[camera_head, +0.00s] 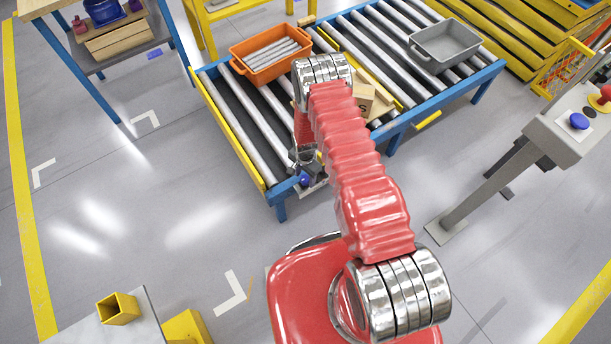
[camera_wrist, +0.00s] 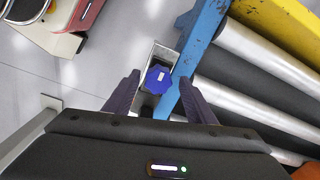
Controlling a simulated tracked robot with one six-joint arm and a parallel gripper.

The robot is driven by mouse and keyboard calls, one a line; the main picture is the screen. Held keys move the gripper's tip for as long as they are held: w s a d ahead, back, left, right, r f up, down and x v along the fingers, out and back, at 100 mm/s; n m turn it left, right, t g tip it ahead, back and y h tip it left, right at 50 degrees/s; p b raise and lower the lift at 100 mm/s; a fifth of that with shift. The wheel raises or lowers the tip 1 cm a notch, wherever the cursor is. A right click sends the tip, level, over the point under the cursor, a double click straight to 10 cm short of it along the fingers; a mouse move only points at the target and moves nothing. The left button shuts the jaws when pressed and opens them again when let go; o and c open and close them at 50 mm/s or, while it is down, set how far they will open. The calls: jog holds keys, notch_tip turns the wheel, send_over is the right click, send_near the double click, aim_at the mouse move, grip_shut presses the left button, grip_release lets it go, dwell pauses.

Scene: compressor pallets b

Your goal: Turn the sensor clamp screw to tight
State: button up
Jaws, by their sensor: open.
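The sensor clamp screw has a blue lobed knob (camera_wrist: 158,78) with a small white mark on its face. It sits in a grey metal bracket (camera_wrist: 155,52) beside the blue conveyor rail. My gripper (camera_wrist: 160,84) is open, with one dark finger on each side of the knob in the wrist view. I cannot tell how far the fingertips are from the knob in depth. In the head view the knob (camera_head: 304,180) shows small at the conveyor's near corner, just below my gripper (camera_head: 306,165), partly hidden by it.
The roller conveyor (camera_head: 240,120) has a blue and yellow frame and carries an orange crate (camera_head: 262,68) of metal rods, a grey bin (camera_head: 445,58) and a cardboard box. A grey control post (camera_head: 490,185) stands at right. Floor left of the conveyor is clear.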

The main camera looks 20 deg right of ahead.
aim_at(305, 177)
jog(key=shift+r, duration=0.1)
notch_tip(305, 177, up, 14)
jog(key=shift+f, duration=0.25)
dwell(0.5)
dwell(0.4)
